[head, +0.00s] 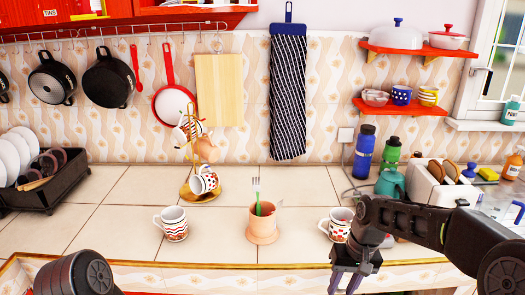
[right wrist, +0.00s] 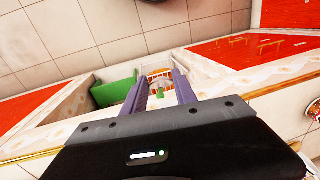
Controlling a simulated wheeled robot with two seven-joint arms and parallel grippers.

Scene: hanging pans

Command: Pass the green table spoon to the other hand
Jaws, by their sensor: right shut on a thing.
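My right gripper (head: 352,280) is low at the front edge of the counter, below and right of the terracotta pot. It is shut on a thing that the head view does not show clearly.
The terracotta pot (head: 262,232) holds a fork with a green handle. Patterned mugs stand left (head: 174,224) and right (head: 338,225) of it, the right one close to my arm. A gold mug stand (head: 190,150) is behind. A toaster (head: 432,188) and bottles crowd the right side.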

